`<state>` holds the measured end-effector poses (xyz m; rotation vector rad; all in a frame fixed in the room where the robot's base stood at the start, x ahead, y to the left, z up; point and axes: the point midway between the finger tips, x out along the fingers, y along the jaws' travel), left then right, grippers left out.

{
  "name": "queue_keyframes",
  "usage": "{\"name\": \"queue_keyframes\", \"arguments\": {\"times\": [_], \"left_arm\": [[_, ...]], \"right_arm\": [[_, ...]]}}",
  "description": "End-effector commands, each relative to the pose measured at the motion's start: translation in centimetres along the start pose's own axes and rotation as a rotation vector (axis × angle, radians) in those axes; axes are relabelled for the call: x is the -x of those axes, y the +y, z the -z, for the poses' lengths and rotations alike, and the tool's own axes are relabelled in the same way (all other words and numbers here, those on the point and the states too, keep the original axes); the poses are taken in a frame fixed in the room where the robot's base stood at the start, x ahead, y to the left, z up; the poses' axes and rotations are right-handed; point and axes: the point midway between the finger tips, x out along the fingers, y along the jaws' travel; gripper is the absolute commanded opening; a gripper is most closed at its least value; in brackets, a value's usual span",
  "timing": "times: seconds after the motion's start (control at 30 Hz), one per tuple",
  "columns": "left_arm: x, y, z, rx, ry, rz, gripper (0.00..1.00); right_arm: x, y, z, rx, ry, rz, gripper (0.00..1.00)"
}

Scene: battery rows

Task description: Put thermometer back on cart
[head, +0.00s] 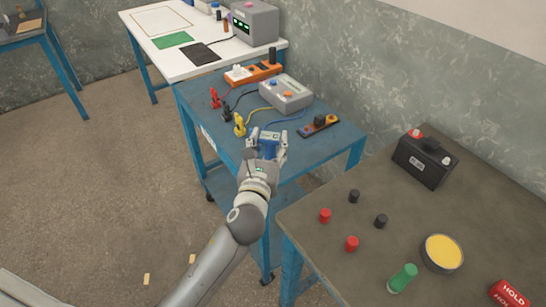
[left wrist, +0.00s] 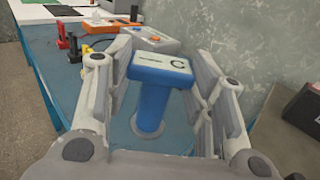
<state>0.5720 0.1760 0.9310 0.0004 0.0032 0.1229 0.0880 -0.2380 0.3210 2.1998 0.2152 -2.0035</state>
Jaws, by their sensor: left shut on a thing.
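The blue thermometer (head: 269,137) has a light top face with a "C" mark, which shows in the left wrist view (left wrist: 155,98). My left gripper (head: 268,134) is shut on it, with one finger on each side, and holds it roughly upright. It is at the front edge area of the blue cart (head: 343,138). I cannot tell whether its round grey foot touches the cart top. My right gripper is not in view.
The cart carries a grey box (head: 287,93), an orange power strip (head: 253,73), a small strip with a black knob (head: 319,125), and red, black and yellow clamps with cables. A brown table (head: 320,250) stands at right with a black battery (head: 424,160).

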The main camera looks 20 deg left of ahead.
Motion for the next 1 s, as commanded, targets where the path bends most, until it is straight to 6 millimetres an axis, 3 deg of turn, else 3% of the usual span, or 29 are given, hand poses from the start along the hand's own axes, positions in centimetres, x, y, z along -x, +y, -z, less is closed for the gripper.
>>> {"name": "queue_keyframes", "arguments": {"times": [0.3,0.47,0.9,0.93,1.0], "left_arm": [[-2.0,-0.8,2.8,0.001,-0.001,0.0,0.2],[-1.9,-0.7,5.1,0.002,0.0,0.0,0.2],[-1.9,-0.7,5.7,-0.001,-0.002,0.002,0.2],[-1.9,-0.7,5.7,-0.001,-0.001,0.002,0.53],[-1.9,-0.7,5.6,-0.001,-0.001,0.001,0.62]], "right_arm": [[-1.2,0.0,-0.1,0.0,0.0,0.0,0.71],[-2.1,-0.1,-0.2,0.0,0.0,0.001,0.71],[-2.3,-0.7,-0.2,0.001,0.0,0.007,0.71],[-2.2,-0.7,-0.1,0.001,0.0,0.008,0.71],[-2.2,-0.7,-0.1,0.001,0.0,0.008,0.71]]}}
